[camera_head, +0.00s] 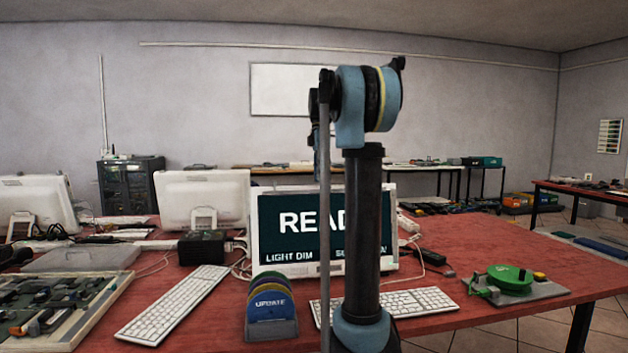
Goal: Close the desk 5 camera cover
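A monitor (271,258) with a white frame and dark screen stands on the red desk (190,325). Its screen shows large white letters beginning "READ", with "LIGHT DIM" below; my arm hides the middle and right part. I cannot make out a camera or a camera cover on it, and no desk number is readable. My upright arm (362,220) stands in front of the monitor, with its blue and black joint at the top. My gripper cannot be made out.
Keyboards (172,305) lie on the desk. A stand marked "UPDATE" (271,312) is near the front. A green round device (510,278) sits at right, a parts tray (60,310) at left. Two white monitors (203,198) face away. Cables lie around a black box (201,247).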

